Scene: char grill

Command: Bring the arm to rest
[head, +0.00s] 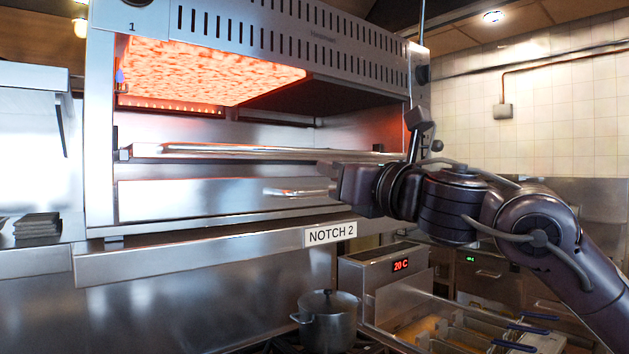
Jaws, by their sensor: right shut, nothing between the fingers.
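My right arm comes in from the right, and its dark right gripper (325,180) points left in front of the grill (220,240). The gripper is shut and empty. A short shiny bar (292,192) shows at its fingertips against the grill's lower panel (190,199); I cannot tell if they touch. The forearm is bent at the elbow and lies across the picture's right side. My left gripper is not in view.
The grill's burner (210,70) glows orange above a tray (250,152). Below are a "NOTCH 2" label (330,234), a lidded pot (328,320) and a fryer (400,265) reading 20 C. Blue-handled baskets (470,335) stand below my right arm.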

